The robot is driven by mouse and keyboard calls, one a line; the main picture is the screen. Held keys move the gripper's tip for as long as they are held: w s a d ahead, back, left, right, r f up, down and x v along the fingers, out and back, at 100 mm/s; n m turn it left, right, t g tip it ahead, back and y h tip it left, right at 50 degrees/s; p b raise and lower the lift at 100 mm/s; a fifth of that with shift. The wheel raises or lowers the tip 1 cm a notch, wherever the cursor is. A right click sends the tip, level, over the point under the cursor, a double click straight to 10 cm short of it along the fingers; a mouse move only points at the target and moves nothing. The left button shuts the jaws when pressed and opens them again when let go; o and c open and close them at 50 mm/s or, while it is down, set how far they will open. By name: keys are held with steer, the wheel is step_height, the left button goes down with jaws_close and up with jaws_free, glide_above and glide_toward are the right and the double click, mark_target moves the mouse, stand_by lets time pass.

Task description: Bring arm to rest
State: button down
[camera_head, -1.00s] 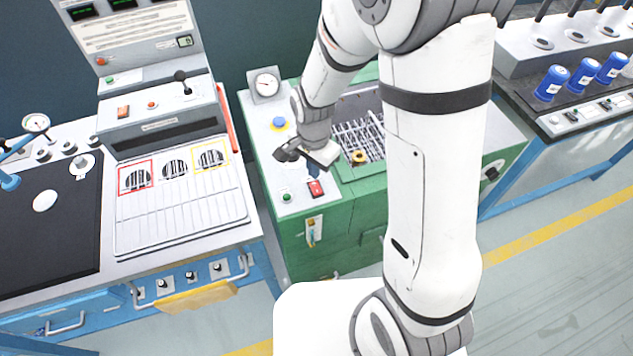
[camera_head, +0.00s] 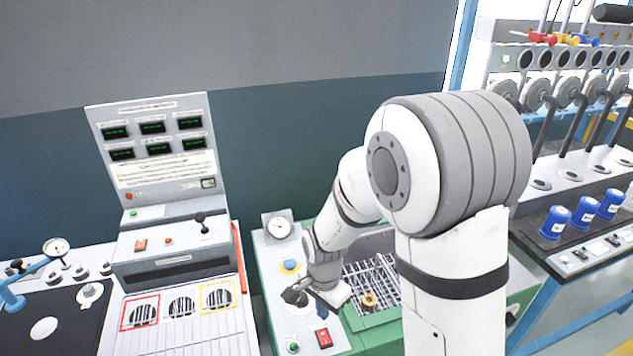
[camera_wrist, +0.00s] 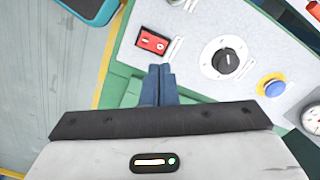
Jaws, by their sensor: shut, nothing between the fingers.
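My gripper (camera_head: 322,311) hangs low over the front left part of the green bench (camera_head: 375,336), beside its red switch (camera_head: 324,338). In the wrist view the two blue fingers (camera_wrist: 159,74) are together and hold nothing. In that view they point toward the red switch (camera_wrist: 152,43), with a black rotary knob (camera_wrist: 226,61) and a blue button (camera_wrist: 271,86) to their right. Whether the fingertips touch the bench cannot be told. My arm is bent and stands in front of the bench's right part, hiding it.
A wire grate (camera_head: 373,279) with a brass-coloured piece (camera_head: 369,301) lies right of my gripper. A gauge (camera_head: 278,226) stands behind. A control console (camera_head: 160,170) is at left, and blue cups (camera_head: 555,222) stand on the right bench. The wall above is clear.

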steer(key=s+d+r+n+t, duration=0.1)
steer(key=s+d+r+n, duration=0.3)
steer(key=r, duration=0.5)
steer(key=s+d+r+n+t, duration=0.2)
steer(key=s+d+r+n, duration=0.2)
steer(key=s+d+r, duration=0.4)
steer(key=shift+s+d+r+n, duration=0.25)
steer(key=shift+s+r+n, duration=0.15)
steer(key=shift+r, duration=0.7)
